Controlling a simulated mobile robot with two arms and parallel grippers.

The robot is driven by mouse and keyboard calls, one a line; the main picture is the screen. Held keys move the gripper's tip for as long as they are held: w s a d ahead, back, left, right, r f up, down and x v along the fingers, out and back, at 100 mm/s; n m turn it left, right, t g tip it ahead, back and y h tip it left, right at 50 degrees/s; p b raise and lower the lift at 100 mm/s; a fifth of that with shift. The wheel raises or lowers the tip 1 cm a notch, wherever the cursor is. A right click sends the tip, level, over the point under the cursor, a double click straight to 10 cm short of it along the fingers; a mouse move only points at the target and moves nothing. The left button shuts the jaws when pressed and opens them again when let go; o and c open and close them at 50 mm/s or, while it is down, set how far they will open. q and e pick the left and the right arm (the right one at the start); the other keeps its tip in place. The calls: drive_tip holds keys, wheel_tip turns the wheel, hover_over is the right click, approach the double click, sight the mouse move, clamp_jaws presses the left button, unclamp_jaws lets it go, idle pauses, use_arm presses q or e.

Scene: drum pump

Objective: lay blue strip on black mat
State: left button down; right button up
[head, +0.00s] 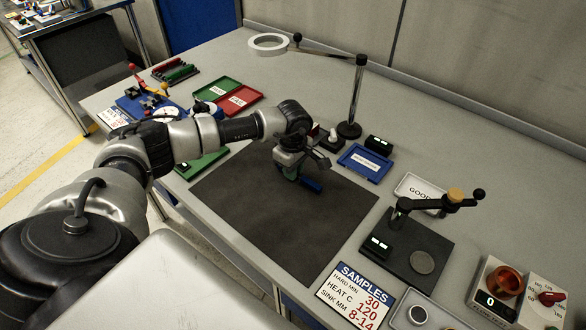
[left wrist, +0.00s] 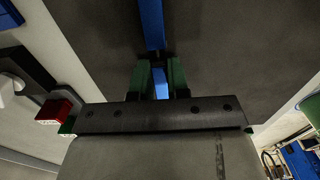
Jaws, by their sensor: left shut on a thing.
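The black mat (head: 265,222) lies flat in the middle of the grey bench, and it fills much of the left wrist view (left wrist: 225,40). The blue strip (head: 312,186) is over the right upper part of the mat. My left gripper (head: 293,175) has green fingers and is shut on the strip; in the left wrist view the strip (left wrist: 152,22) runs up and away from between the fingers (left wrist: 160,72). I cannot tell whether the strip touches the mat. My right gripper is not in view.
A magnifier lamp (head: 355,95) stands behind the mat, near a blue tray (head: 364,162). Green (head: 217,89) and red (head: 240,98) trays lie at the back left. A black-based gauge (head: 410,248), a "GOOD" tray (head: 420,192) and a samples sign (head: 355,295) are to the right.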

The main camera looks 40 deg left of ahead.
use_arm(q)
drive_tip(key=shift+f, duration=0.1)
idle(0.8)
idle(0.3)
drive_tip(key=c, duration=0.7)
unclamp_jaws()
drive_tip(key=shift+r+p, duration=2.2)
drive_tip(key=shift+r, duration=1.85)
drive_tip(key=shift+f, duration=0.1)
